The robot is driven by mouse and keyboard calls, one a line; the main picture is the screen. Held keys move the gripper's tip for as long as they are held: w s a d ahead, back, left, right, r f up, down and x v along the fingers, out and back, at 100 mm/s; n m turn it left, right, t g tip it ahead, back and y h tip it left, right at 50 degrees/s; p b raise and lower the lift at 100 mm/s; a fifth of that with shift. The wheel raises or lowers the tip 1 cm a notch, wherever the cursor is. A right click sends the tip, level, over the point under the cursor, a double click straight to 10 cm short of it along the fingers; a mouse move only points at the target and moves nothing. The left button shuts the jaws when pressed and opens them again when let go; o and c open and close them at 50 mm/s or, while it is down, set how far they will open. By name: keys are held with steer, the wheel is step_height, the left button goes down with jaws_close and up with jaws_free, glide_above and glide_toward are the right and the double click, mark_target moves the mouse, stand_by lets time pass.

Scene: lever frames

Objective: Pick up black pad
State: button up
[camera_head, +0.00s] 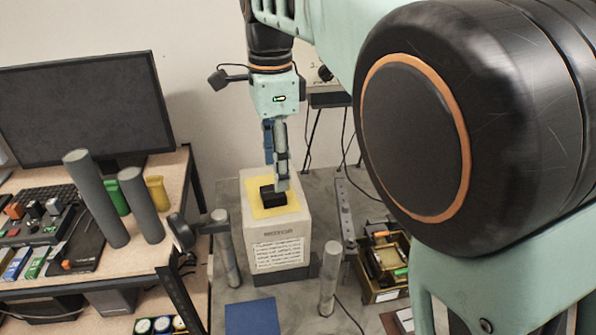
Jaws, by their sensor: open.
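The black pad (272,197) is a small dark block. It lies on a yellow square (288,208) on top of a pale box-shaped stand (262,226) with a printed label on its front. My gripper (279,182) points down from above, with its fingertips right at the pad. The near finger overlaps the pad's right part in the picture. The jaws are open. I cannot tell whether the fingers touch the pad or straddle it, as the far finger's tip is partly hidden.
A bench with a dark monitor (86,110), keyboard and grey cylinders (96,198) stands at the left. Grey posts (330,278) rise in front of and beside the stand. An open box of small items (385,262) stands at the right. A blue mat (252,318) lies in front.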

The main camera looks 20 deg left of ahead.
mark_target(273, 196)
steer(key=f, duration=0.5)
steer(key=shift+w+a+f, duration=0.25)
steer(key=shift+a+f, duration=0.05)
steer(key=shift+c, duration=0.2)
jaws_close()
